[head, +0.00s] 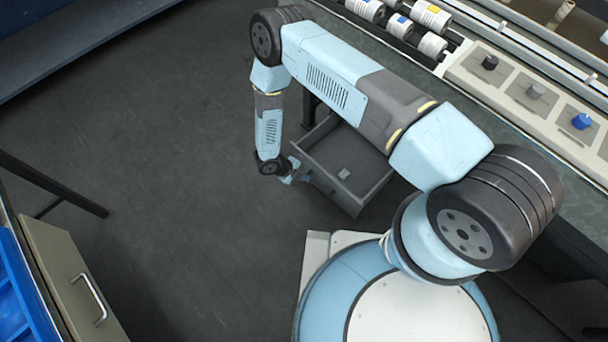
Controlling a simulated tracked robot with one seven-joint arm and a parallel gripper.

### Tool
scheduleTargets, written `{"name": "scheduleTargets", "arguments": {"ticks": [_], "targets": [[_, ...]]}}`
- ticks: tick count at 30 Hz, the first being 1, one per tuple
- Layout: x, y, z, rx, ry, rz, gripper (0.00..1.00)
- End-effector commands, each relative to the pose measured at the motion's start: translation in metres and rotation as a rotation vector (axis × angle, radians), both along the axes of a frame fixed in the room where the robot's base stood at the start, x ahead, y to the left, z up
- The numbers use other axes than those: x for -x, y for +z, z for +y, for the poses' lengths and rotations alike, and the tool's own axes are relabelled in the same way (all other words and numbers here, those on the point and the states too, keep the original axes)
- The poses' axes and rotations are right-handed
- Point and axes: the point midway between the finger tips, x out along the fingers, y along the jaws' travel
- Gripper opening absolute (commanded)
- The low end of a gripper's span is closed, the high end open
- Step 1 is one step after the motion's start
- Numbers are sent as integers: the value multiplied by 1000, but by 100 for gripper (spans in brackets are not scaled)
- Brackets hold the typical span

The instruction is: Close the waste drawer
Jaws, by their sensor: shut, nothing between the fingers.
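The waste drawer (325,186) is a dark grey open box that sticks out from under the machine's bench, below my arm. A small light grey piece (344,173) lies in it. My gripper (291,176) is low at the drawer's left end, close to its front. It is shut and looks empty. I cannot tell from this view whether the fingers touch the drawer. My arm hides part of the drawer's far side and the bench edge above it.
The machine bench (460,110) runs along the upper right, with several rolls (432,17) and a panel of knobs (535,92). A cabinet with a handle (70,280) and a blue tray (15,290) stand at lower left. The floor (150,130) left of my gripper is clear.

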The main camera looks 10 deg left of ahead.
Motion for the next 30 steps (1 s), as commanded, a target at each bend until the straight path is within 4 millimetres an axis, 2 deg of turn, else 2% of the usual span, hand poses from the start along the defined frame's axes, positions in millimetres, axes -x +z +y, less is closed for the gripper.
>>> {"name": "scheduleTargets", "arguments": {"ticks": [12,15,21,30], "targets": [[-12,-56,-43,0,-4,-1,0],[-25,-54,-52,-1,-5,-3,0],[-38,-54,-62,-2,-3,-2,0],[-42,-54,-64,-1,-2,-2,0]]}}
